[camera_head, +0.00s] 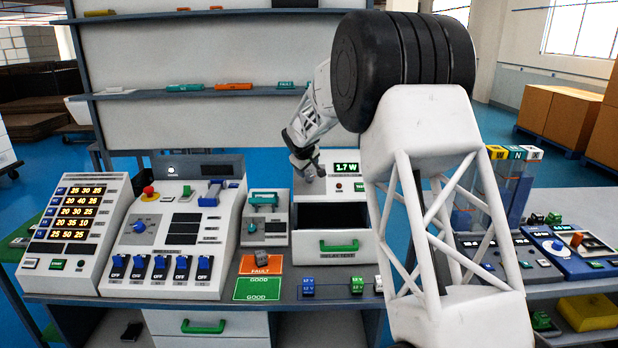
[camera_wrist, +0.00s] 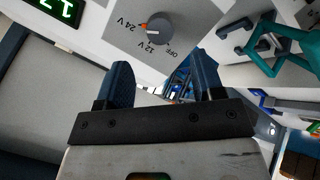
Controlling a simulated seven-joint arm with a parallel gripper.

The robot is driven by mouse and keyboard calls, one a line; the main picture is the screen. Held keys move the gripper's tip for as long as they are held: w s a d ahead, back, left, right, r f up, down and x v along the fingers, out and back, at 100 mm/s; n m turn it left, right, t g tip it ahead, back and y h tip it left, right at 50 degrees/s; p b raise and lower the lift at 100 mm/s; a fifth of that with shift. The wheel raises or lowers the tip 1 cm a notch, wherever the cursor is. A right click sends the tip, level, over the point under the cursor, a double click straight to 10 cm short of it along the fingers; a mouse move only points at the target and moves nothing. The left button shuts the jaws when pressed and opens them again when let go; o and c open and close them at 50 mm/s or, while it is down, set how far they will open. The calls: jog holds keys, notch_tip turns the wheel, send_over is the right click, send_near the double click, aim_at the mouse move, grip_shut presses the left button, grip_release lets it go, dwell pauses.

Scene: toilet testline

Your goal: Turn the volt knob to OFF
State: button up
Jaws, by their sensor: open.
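The volt knob (camera_wrist: 159,28) is a round grey dial on a light panel in the wrist view. Labels 24 V, 12 V and OFF curve around it, and its orange mark lies on the left beside 24 V. My gripper (camera_wrist: 161,72) is open and empty, with its two blue fingers apart, one at each side below the knob in the picture. I see no contact with the knob. In the head view, my gripper (camera_head: 302,165) is at the upper left of the tester box (camera_head: 345,166) with a green 1.7 W display; the knob is hidden there behind it.
The tester's display (camera_wrist: 57,9) is at the wrist view's upper left. A teal-handled fixture (camera_wrist: 277,43) stands to the right. In the head view, a switch panel (camera_head: 175,235) stands left, and the tester's green-handled drawer (camera_head: 338,246) is below my gripper.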

aim_at(309, 176)
jog(key=shift+x, duration=3.5)
jog(key=c, duration=0.9)
